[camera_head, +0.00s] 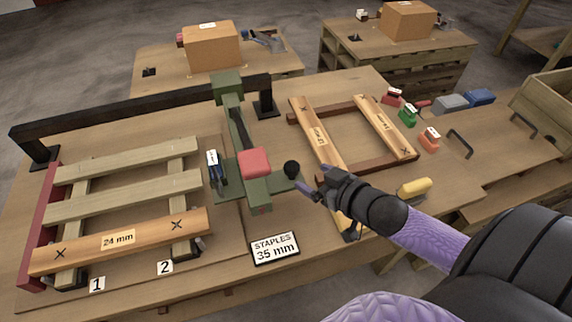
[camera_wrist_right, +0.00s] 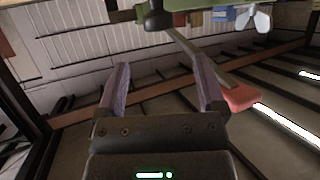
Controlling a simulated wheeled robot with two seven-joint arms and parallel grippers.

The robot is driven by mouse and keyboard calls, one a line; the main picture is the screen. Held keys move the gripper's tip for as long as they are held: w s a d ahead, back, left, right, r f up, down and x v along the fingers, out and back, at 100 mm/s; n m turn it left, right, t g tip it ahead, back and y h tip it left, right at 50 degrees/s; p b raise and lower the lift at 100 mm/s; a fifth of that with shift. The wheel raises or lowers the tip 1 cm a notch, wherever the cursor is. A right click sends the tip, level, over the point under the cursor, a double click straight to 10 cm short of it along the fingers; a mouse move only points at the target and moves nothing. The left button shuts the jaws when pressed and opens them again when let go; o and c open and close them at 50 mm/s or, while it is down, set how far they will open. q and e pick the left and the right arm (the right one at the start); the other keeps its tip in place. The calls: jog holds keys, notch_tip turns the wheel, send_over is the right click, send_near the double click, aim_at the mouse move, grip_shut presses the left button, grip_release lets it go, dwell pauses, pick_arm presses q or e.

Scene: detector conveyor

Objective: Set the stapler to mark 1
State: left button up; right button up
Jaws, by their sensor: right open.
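The green stapler (camera_head: 228,92) with a red block (camera_head: 254,160) hangs on a black rail, to the right of both marks. Its black knob (camera_head: 292,169) sticks out to the right, and also shows at the top of the right wrist view (camera_wrist_right: 157,18). My left gripper is not in view.
The black rail (camera_head: 150,104) runs along the back. A "STAPLES 35 mm" sign (camera_head: 275,248) stands in front of the stapler. A wooden frame (camera_head: 360,112) lies beyond my right gripper. Small red, green and orange items and a yellow-handled tool (camera_head: 414,187) lie to the right.

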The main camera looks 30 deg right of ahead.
aim_at(293, 167)
jog(key=b+x, duration=0.2)
jog(key=x, duration=0.5)
jog(key=shift+w+f+b, duration=0.15)
jog(key=shift+f+b, duration=0.15)
jog(key=shift+w+f, duration=0.1)
jog(key=shift+w, duration=0.4)
jog(key=shift+c, duration=0.4)
grip_shut()
